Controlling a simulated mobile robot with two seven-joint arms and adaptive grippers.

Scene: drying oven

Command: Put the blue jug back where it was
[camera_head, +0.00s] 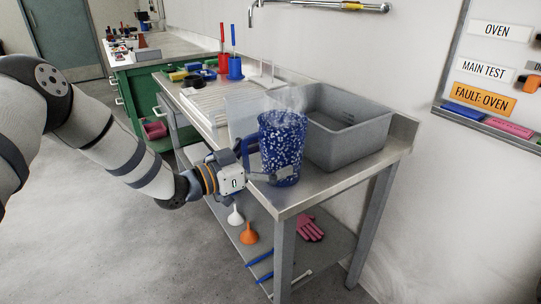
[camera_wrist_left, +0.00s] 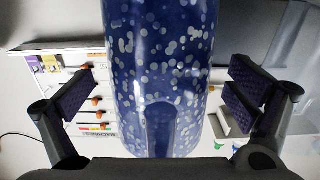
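The blue jug (camera_head: 283,145), speckled with white, stands upright at the front of the steel table (camera_head: 290,200), in front of the grey tub. Its handle (camera_head: 249,144) points left, towards my left gripper (camera_head: 262,163), which is beside the jug. In the left wrist view the jug (camera_wrist_left: 160,75) fills the middle, between the two spread fingers of my left gripper (camera_wrist_left: 162,92). Gaps show between the jug and both finger pads, so the gripper is open around it. The jug's far side is hidden. My right gripper is not in view.
A grey tub (camera_head: 345,130) stands close behind the jug. A white rack (camera_head: 210,100), clear panels and a blue cup (camera_head: 235,70) with a tool are further left. Funnels (camera_head: 249,234) and a pink glove (camera_head: 310,229) lie on the lower shelf. The floor at left is clear.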

